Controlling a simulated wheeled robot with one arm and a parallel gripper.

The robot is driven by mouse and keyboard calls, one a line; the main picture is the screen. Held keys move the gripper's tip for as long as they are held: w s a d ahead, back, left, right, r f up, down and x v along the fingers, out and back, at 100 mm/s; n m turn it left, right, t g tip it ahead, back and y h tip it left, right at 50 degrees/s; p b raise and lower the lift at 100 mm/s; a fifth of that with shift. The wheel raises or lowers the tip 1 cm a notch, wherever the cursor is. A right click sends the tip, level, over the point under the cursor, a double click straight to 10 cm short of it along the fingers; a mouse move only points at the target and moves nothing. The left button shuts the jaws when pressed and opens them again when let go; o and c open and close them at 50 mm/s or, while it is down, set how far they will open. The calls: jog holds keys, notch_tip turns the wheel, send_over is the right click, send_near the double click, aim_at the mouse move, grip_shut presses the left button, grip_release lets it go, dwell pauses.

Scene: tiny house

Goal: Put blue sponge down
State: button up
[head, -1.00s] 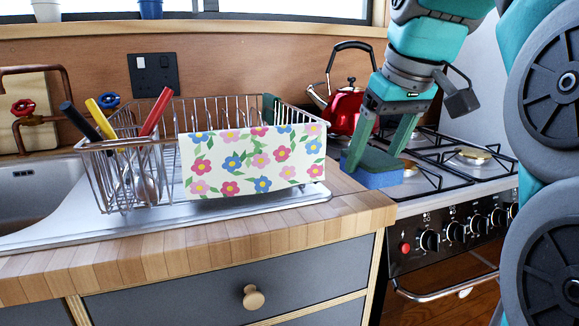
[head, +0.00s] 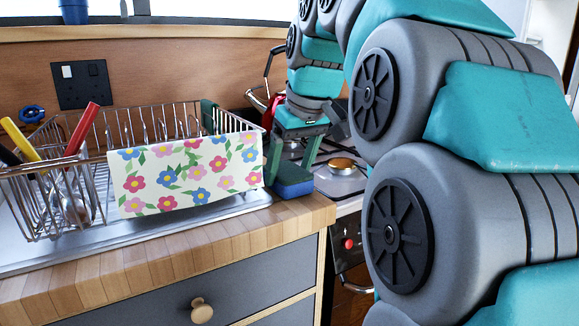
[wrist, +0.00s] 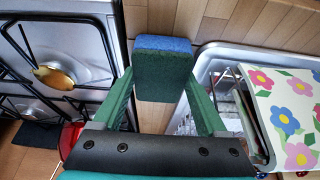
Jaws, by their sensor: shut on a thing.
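The blue sponge (head: 294,189) has a dark green scouring side. It is between the fingers of my gripper (head: 293,170), at the right end of the wooden counter (head: 225,236), beside the dish rack. In the wrist view the sponge (wrist: 165,47) shows its green face and a blue edge, with a finger of my gripper (wrist: 160,85) on each side. The wooden counter top lies beneath and beyond it. I cannot tell whether the sponge touches the counter. My gripper is shut on the sponge.
A wire dish rack (head: 100,204) with a floral cloth (head: 190,172) stands left of the sponge. The gas stove (head: 340,184) is to the right, with a red kettle (head: 273,105) behind. The counter's front strip is clear.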

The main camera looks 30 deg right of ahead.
aim_at(298, 176)
jog(key=shift+f, duration=0.2)
jog(key=o, duration=1.1)
jog(key=shift+o, duration=0.2)
jog(key=shift+r, duration=0.1)
jog(key=p+v, duration=0.1)
jog(key=v, duration=0.6)
jog(key=shift+r, duration=0.2)
jog(key=shift+r+p, duration=0.2)
jog(key=shift+p, duration=0.1)
jog(key=shift+s, duration=0.1)
jog(key=shift+f, duration=0.1)
